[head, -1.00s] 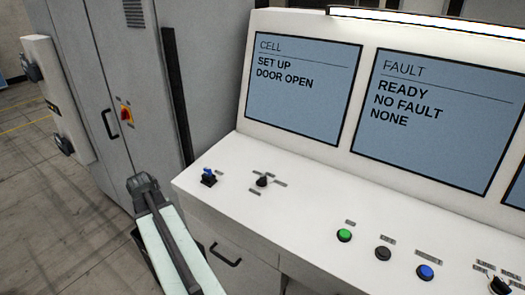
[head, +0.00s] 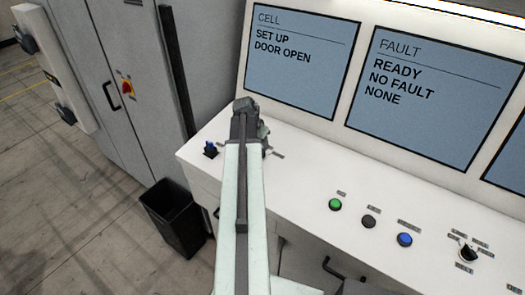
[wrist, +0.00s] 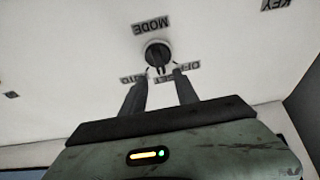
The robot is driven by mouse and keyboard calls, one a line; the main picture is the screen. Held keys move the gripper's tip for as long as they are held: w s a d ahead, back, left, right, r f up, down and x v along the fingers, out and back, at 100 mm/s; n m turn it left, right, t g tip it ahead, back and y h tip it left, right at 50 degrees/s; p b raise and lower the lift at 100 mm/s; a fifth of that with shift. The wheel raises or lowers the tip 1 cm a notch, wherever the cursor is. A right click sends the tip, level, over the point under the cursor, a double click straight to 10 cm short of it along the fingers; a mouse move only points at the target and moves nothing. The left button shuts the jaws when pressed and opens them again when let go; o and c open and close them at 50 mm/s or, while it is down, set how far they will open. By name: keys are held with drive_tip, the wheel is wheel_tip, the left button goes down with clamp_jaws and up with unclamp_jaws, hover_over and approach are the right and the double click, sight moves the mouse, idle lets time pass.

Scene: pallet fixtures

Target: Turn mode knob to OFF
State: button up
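The mode knob (wrist: 158,54) is a round black knob on the white panel in the wrist view, with the MODE label (wrist: 152,26) upside down beyond it. Smaller position labels on its near side are partly covered by my fingers; I cannot read the knob's setting surely. My gripper (wrist: 163,76) is open, its two dark fingers apart, with the tips at the knob's near edge. I cannot tell whether they touch it. In the head view my arm and gripper hide the knob; a small label (head: 277,155) shows to the right.
Green (head: 335,204), dark (head: 368,221) and blue (head: 404,239) buttons and a black selector (head: 467,252) are on the right. The CELL screen (head: 300,65) reads SET UP, DOOR OPEN. A black bin (head: 172,220) stands on the floor.

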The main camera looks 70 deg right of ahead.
drive_tip(key=b+x, duration=0.2)
drive_tip(key=x, duration=0.2)
drive_tip(key=shift+r, duration=0.15)
